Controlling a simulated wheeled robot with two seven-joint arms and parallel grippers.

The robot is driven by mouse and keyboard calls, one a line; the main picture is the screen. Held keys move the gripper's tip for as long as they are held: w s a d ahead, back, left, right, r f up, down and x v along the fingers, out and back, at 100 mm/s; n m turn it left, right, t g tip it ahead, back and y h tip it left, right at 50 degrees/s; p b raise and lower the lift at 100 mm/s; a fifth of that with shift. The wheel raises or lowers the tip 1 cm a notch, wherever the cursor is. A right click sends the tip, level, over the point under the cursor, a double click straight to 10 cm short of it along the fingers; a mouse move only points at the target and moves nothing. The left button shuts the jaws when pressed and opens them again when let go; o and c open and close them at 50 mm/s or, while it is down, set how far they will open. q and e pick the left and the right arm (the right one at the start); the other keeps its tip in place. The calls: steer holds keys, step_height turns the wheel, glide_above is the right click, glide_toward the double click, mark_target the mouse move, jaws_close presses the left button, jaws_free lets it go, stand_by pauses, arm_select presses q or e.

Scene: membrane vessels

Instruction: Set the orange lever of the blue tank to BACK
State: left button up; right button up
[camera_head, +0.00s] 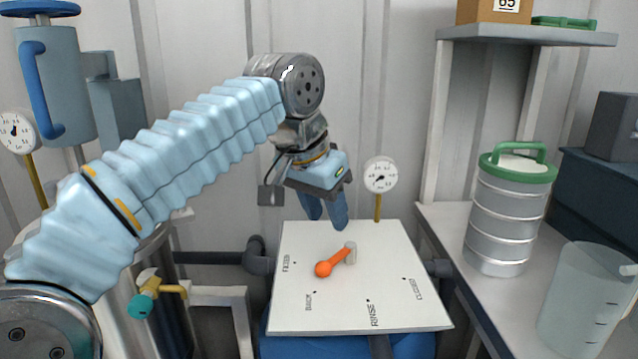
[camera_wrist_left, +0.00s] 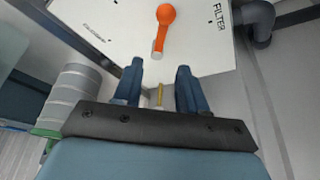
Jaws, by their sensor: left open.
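The orange lever (camera_head: 335,262) with a ball end sits on a white panel (camera_head: 400,310) above a blue body (camera_head: 412,347), apparently the blue tank. Its ball points down-left from a pale pivot, between the FILTER mark and the mark that seems to read BACK. RINSE and CLOSED marks lie further right. My left gripper (camera_head: 327,222) is open and empty, above the panel's far edge, behind the lever and apart from it. In the left wrist view the lever (camera_wrist_left: 163,30) lies ahead of the open fingers (camera_wrist_left: 160,82). My right gripper is not in view.
A pressure gauge (camera_head: 380,175) on a yellow stem stands behind the panel, close to my left gripper. To the right, a bench holds a green-lidded canister (camera_head: 505,220) and a clear jug (camera_head: 583,305). Pipes (camera_head: 258,257) and a teal-knobbed valve (camera_head: 142,304) are at left.

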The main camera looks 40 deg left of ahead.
arm_select(q)
steer(key=v, duration=0.5)
steer(key=shift+p, duration=0.4)
steer(key=shift+w, duration=0.1)
